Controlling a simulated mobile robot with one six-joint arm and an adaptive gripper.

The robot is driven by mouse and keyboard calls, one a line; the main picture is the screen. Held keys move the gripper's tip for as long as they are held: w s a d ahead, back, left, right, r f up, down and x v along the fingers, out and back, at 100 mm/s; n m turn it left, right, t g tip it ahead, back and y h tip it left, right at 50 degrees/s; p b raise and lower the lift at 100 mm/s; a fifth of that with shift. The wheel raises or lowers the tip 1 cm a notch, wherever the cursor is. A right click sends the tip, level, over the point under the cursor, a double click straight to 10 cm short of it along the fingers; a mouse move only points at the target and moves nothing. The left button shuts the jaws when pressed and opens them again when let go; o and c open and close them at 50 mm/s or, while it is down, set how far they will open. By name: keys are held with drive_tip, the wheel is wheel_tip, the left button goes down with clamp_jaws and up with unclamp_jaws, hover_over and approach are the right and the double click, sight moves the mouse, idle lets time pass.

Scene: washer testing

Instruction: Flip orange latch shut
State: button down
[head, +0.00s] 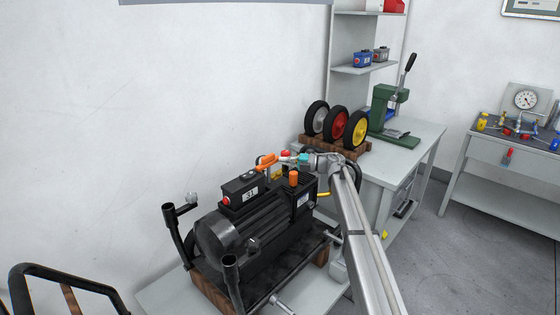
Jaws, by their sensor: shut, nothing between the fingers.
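A black motor assembly (235,235) sits on a black plate over wooden blocks, with boxes on top. An elongated orange part (266,161), which looks like the latch, shows above the top of the assembly, tilted up toward the right. A second, upright orange part (294,178) stands on the right-hand black box. My gripper (283,158) reaches in from the right over that box, with its fingers shut and empty. Its tips are close to the right end of the elongated orange part; I cannot tell whether they touch.
A small black box labelled 31 (246,194) sits on the motor. Upright black handles (174,232) rise at the assembly's corners. A workbench (410,150) behind holds three wheels (336,124) and a green press (388,108). Open floor (475,240) lies to the right.

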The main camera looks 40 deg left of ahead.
drive_tip(key=v, duration=1.2)
idle(0.6)
